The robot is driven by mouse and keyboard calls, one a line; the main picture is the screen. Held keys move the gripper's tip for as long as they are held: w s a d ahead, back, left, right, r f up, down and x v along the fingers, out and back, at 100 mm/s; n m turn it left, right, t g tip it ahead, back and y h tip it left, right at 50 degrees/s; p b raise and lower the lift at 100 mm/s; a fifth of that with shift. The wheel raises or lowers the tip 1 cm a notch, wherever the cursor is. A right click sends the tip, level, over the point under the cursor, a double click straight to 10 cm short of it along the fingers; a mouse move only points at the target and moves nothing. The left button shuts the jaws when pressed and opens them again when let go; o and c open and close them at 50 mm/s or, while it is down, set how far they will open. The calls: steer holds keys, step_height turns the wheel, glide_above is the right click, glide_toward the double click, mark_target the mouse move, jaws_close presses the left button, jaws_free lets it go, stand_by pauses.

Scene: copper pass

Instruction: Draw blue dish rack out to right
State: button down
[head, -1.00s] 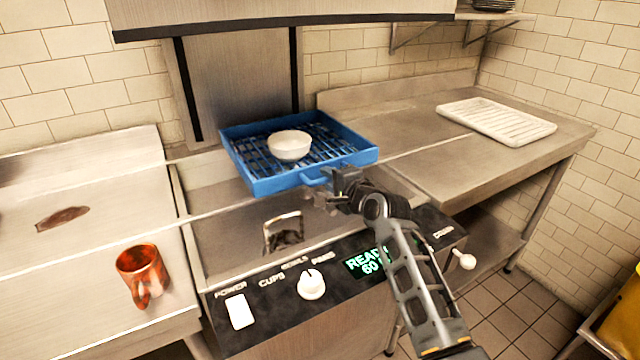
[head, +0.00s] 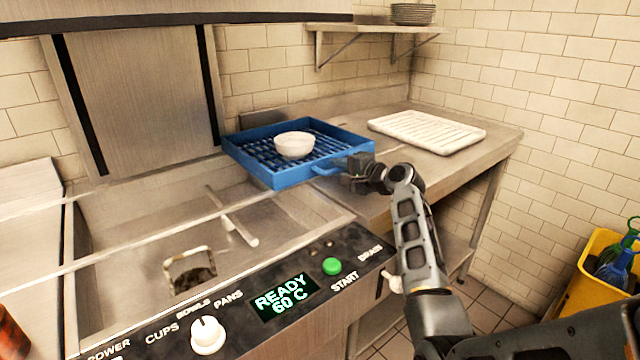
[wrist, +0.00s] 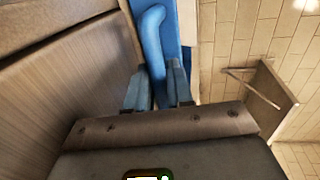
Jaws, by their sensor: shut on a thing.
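The blue dish rack (head: 262,171) has a slatted floor and holds a white bowl (head: 294,145). In the head view it sits across the right end of the washer bed (head: 150,215) and the left part of the right-hand steel counter (head: 400,165). My gripper (head: 352,173) is at the rack's front right and is shut on its blue handle. In the wrist view the handle (wrist: 152,40) runs down between the fingers (wrist: 157,90). The gripped part of the handle is partly hidden.
A white ribbed drainer tray (head: 428,131) lies on the counter to the right of the rack, with a gap of bare steel between. The control panel (head: 240,305) with a green start button runs along the front. A yellow bin (head: 590,275) stands at far right.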

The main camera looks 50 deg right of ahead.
steer(key=s+d+b, duration=0.1)
steer(key=d, duration=0.3)
steer(key=s+d+b, duration=0.1)
steer(key=d, duration=0.3)
steer(key=s+d+b, duration=0.1)
steer(key=d, duration=0.3)
steer(key=shift+s+f, duration=0.15)
steer(key=shift+s, duration=0.15)
steer(key=shift+s+d+b, duration=0.1)
steer(key=shift+d+b, duration=0.1)
steer(key=shift+b, duration=0.1)
steer(key=c, duration=1.2)
jaws_free()
steer(key=shift+d, duration=0.1)
steer(key=shift+o, duration=0.2)
steer(key=v, duration=0.7)
steer(key=shift+s, duration=0.35)
